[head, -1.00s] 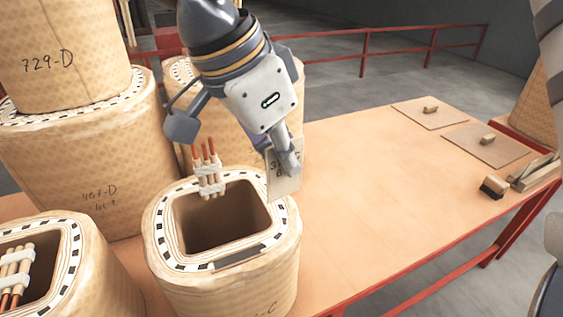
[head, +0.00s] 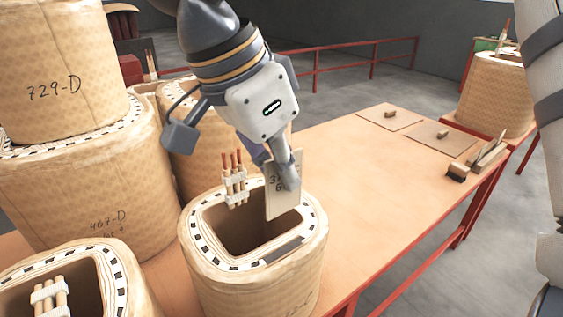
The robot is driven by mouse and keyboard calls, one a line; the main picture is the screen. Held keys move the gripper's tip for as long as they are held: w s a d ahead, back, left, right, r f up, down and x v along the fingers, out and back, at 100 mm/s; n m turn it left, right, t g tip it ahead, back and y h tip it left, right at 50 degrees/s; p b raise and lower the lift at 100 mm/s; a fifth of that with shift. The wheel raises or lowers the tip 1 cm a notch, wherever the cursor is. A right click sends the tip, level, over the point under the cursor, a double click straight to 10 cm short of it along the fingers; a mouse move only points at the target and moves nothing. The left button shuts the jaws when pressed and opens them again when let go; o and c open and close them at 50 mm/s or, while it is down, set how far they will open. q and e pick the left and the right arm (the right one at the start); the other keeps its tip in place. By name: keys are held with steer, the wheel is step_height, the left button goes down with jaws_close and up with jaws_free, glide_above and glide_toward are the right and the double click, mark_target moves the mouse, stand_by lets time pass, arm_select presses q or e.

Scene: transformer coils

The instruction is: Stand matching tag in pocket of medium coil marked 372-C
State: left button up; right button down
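The coil's marking is mostly cut off, with a final C just legible. A dark grey strip (head: 283,250) lies along the coil's front rim.
A coil marked 729-D (head: 70,60) is stacked on one marked 467-D (head: 75,190) at left. Another coil (head: 110,295) stands front left. Two flat boards with small blocks (head: 391,116) and a brush-like block (head: 457,173) lie on the table (head: 365,190), whose middle is clear.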

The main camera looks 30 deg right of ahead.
steer(key=shift+f, duration=5.65)
steer(key=c, duration=1.7)
jaws_free()
steer(key=shift+r, duration=0.1)
steer(key=v, duration=1.2)
